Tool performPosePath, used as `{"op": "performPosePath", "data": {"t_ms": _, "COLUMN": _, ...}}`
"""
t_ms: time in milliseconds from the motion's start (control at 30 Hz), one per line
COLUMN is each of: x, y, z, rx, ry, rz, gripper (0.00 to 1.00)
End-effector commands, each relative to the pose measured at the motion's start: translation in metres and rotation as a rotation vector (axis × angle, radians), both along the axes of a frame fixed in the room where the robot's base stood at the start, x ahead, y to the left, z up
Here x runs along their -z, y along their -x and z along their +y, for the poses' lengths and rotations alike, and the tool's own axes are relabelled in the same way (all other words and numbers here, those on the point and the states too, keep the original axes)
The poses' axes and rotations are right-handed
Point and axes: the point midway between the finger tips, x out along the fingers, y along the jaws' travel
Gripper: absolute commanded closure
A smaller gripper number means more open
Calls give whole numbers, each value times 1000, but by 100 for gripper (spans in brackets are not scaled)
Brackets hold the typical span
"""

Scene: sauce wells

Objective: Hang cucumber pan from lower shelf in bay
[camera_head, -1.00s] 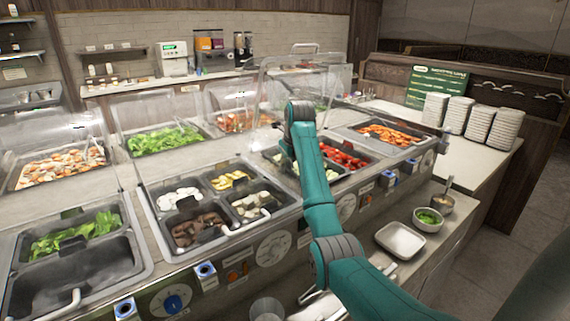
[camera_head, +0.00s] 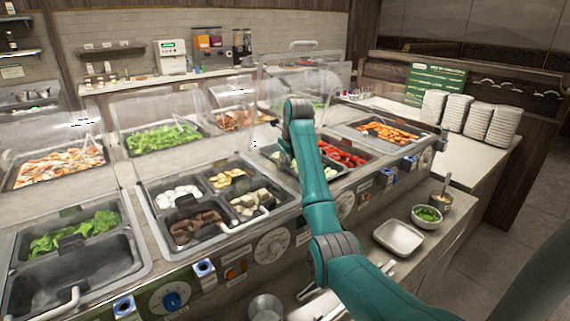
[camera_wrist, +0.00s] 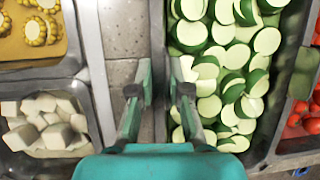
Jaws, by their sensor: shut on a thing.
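The cucumber pan, a dark pan of sliced cucumbers (camera_wrist: 230,65), fills the middle right of the wrist view. In the head view its cucumbers (camera_head: 272,155) show partly behind my arm, in the counter bay left of the red vegetables. My gripper (camera_wrist: 163,88) is over the pan's left edge, one finger on each side, and is shut on the pan's wall or rim. The exact contact is hard to see. I cannot tell whether the pan is fully seated.
A pan of white cubes (camera_wrist: 42,122) lies left of a grey divider strip (camera_wrist: 125,30); red tomatoes (camera_wrist: 302,125) are close on the right. A clear guard (camera_head: 290,85) stands behind. The lower shelf holds an empty white tray (camera_head: 399,236) and a bowl of greens (camera_head: 427,216).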

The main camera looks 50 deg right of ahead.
Motion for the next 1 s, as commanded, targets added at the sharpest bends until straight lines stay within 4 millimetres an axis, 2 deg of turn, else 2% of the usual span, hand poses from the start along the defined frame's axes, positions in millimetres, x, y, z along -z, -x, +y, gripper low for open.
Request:
{"op": "performPosePath", "data": {"t_ms": 33, "x": 12, "y": -3, "z": 10, "rx": -15, "ry": -20, "rz": 15, "gripper": 100}}
{"op": "performPosePath", "data": {"t_ms": 767, "x": 17, "y": -4, "z": 12, "rx": -15, "ry": -20, "rz": 15, "gripper": 100}}
{"op": "performPosePath", "data": {"t_ms": 800, "x": 17, "y": -4, "z": 12, "rx": -15, "ry": -20, "rz": 15, "gripper": 79}}
{"op": "performPosePath", "data": {"t_ms": 900, "x": 17, "y": -4, "z": 12, "rx": -15, "ry": -20, "rz": 15, "gripper": 55}}
{"op": "performPosePath", "data": {"t_ms": 1000, "x": 17, "y": -4, "z": 12, "rx": -15, "ry": -20, "rz": 14, "gripper": 55}}
